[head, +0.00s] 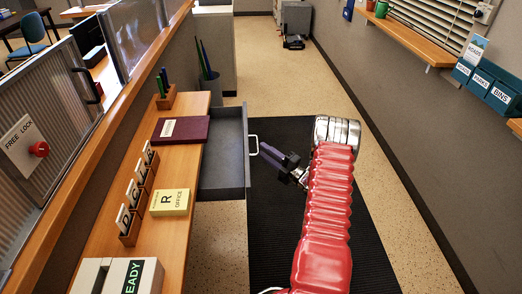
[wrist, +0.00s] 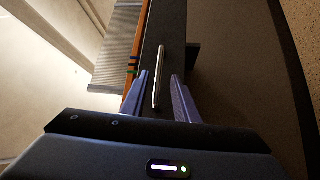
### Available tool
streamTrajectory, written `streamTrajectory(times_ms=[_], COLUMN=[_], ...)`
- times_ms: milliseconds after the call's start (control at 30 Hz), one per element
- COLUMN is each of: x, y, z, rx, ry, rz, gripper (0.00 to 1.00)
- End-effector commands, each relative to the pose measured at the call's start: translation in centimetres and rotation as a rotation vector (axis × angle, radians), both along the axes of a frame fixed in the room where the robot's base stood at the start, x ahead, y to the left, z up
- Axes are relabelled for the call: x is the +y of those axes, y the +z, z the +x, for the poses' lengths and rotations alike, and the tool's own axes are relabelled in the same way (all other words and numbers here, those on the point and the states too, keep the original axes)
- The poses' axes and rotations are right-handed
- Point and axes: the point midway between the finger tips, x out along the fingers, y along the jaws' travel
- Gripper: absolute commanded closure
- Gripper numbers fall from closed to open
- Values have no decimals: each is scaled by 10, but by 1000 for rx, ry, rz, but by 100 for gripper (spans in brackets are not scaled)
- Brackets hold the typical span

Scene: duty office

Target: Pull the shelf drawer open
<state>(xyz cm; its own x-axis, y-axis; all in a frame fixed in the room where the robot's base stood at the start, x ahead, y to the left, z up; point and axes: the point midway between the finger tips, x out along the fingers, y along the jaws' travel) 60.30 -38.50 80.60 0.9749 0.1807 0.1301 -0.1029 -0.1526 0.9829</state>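The shelf drawer (head: 222,178) is dark grey and stands well out from under the wooden shelf (head: 187,252), its inside visible and empty. Its pale bar handle (head: 254,146) is on the drawer front, facing my arm. My gripper (head: 272,158) is just to the right of the drawer front, close to the handle. In the wrist view the two purple fingers of my gripper (wrist: 160,76) are apart, with the thin handle (wrist: 161,72) between them. Gaps show on both sides of the handle, wider on the right.
On the shelf are a maroon book (head: 182,130), a yellow office box (head: 170,202), a stamp rack (head: 137,196) and a pen block (head: 165,98). A dark bin (head: 210,84) stands behind the drawer. The dark floor mat (head: 275,225) is clear.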

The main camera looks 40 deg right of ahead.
Motion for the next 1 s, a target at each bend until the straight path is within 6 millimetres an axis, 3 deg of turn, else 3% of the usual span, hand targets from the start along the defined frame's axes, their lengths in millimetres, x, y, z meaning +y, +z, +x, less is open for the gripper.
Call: streamTrajectory(times_ms=[400,600,1000], x=[-14,-19,-19], y=[-11,-15,-16], z=[-72,-97,-105], rx=[2,4,3], ry=[-3,-1,2], rz=[1,2,0], gripper=[72,72,72])
